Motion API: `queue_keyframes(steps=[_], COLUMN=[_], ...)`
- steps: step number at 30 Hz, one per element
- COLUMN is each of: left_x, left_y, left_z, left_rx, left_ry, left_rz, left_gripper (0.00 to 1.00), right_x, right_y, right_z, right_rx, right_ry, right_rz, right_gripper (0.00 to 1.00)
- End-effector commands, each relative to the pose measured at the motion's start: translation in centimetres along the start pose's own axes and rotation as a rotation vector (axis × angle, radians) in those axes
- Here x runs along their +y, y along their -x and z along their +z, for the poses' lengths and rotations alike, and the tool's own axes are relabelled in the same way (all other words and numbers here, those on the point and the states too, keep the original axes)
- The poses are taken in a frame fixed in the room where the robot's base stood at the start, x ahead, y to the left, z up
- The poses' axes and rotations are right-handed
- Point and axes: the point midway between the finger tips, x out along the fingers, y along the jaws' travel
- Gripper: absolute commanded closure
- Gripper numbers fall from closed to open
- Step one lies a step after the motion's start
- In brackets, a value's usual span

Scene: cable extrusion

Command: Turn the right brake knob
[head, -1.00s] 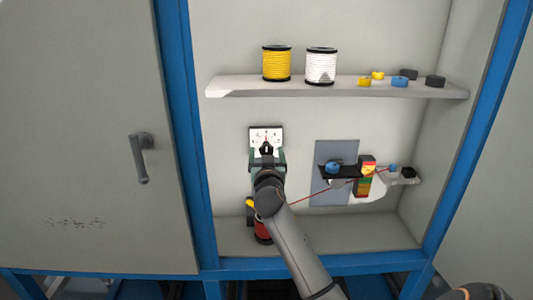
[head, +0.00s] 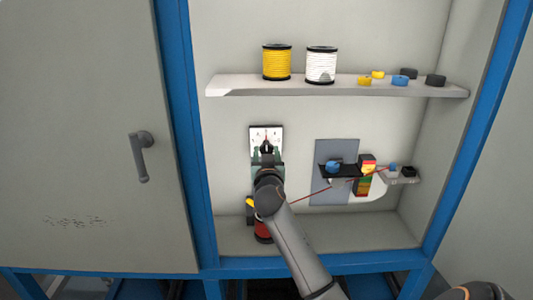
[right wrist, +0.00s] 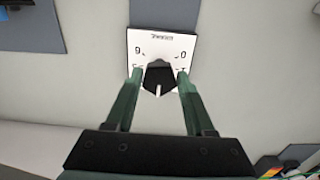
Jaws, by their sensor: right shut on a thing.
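The brake knob is a black knob with a white pointer mark on a white dial plate (head: 272,134) with printed numbers, on the cabinet's back wall. In the right wrist view the black knob (right wrist: 159,76) sits between the green fingers of my right gripper (right wrist: 158,82), which is shut on it, one finger on each side. In that view the white mark points down in the picture. In the head view my right gripper (head: 267,158) and arm cover the area below the dial. My left gripper is not in view.
A shelf (head: 330,90) above holds a yellow spool (head: 277,62), a white spool (head: 321,65) and several small caps. A red spool (head: 263,230) stands below my gripper. A red cable (head: 318,192) runs right to a small device with coloured blocks (head: 365,175).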

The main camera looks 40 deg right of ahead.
Motion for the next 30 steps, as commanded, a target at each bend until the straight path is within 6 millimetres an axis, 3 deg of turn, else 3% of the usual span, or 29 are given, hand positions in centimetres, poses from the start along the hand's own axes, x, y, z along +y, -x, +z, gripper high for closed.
queue_keyframes(steps=[11,30], left_x=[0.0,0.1], left_y=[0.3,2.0], left_z=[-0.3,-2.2], left_rx=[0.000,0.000], left_ry=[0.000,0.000], left_rz=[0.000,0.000], left_gripper=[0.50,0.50], right_x=[0.0,0.1], right_y=[0.0,0.0], right_z=[0.0,0.0], right_rx=[-0.003,-0.005], right_ry=[0.071,0.540], right_rz=[0.001,0.001], right_gripper=[1.00,1.00])
